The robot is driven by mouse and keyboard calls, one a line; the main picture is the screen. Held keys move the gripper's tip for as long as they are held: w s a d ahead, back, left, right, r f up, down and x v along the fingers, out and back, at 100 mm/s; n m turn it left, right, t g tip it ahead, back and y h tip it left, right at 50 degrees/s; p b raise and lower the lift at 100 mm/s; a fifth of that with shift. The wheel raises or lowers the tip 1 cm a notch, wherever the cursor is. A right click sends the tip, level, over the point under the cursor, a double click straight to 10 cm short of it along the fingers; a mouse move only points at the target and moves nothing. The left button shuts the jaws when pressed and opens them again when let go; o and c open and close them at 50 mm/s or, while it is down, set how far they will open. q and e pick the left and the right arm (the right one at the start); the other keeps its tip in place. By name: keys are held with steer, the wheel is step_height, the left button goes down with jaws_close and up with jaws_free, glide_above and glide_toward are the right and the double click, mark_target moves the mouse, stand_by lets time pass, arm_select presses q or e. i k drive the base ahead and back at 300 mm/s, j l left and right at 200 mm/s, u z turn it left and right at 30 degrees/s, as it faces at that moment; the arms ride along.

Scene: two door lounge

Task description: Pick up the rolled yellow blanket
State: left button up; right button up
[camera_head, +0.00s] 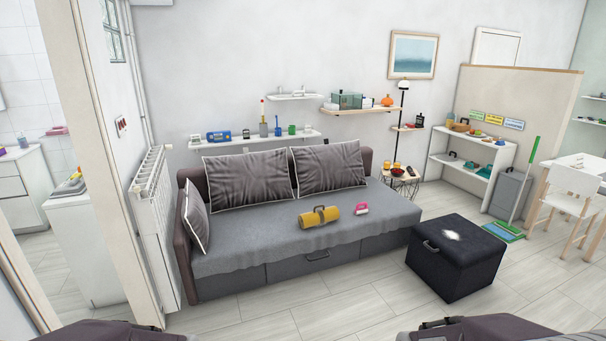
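The rolled yellow blanket (330,216) lies on the seat of the grey sofa (235,253), near the middle of its front part. It is a short roll with a dark handle-like piece on top. Only dark parts of my arms show at the bottom edge, left and right, well short of the sofa. Neither gripper's fingers can be seen.
A black storage ottoman (457,272) stands on the floor right of the sofa's front. A white radiator (153,215) and a door frame (92,150) are at the left. A small side table (401,181) stands beyond the sofa's right end. The floor before the sofa is clear.

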mark_target(308, 220)
steer(key=i, duration=3.5)
steer(key=i+u, duration=0.25)
steer(key=i+l+u, duration=0.1)
steer(key=i+u, duration=0.15)
steer(key=i, duration=0.05)
